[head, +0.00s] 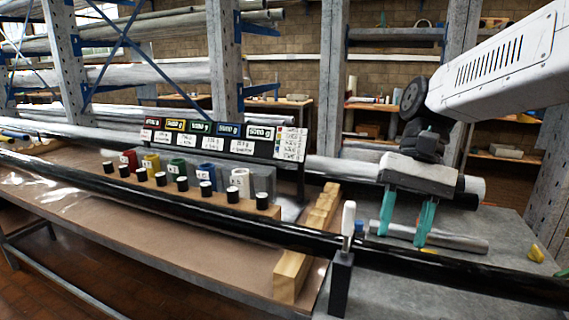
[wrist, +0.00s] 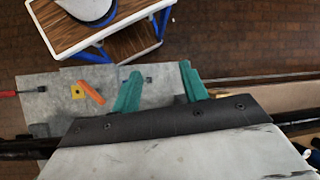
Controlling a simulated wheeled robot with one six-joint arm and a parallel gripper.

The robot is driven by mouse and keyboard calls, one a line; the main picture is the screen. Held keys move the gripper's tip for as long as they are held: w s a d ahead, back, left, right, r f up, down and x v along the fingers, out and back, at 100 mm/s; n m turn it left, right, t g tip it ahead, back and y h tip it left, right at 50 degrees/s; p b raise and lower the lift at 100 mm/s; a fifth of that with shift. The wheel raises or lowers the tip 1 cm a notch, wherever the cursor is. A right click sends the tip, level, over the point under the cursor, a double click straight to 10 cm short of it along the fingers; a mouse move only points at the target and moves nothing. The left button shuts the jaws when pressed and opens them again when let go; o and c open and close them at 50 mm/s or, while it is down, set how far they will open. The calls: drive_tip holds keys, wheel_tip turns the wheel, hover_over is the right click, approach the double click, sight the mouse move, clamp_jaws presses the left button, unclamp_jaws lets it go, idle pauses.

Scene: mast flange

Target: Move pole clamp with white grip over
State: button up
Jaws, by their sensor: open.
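The pole clamp with the white grip (head: 348,219) is near the front centre of the head view. Its white handle stands upright above a dark block-shaped body beside the long black pole (head: 420,268). I cannot tell exactly how the body meets the pole. My gripper (head: 407,228) is to the right of the clamp, pointing down, with its two teal fingers apart and nothing between them. The fingers also show in the wrist view (wrist: 158,88). I cannot make out the clamp in the wrist view.
A wooden beam (head: 292,276) lies left of the clamp. A grey tube (head: 455,240) and yellow piece (head: 536,253) lie on the grey bench.

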drive_tip(key=s+d+f+n+t+h, duration=0.1)
drive_tip(key=s+d+f+t, duration=0.2)
drive_tip(key=s, duration=0.4)
drive_tip(key=s+d+f+n+t+h, duration=0.1)
drive_tip(key=s+d+f+t+h, duration=0.1)
drive_tip(key=s, duration=0.5)
drive_tip(key=shift+s+d+f+n+t, duration=0.3)
drive_tip(key=shift+d+f+t, duration=0.2)
drive_tip(key=shift+d+t, duration=0.4)
drive_tip(key=shift+w+d, duration=0.1)
idle(0.5)
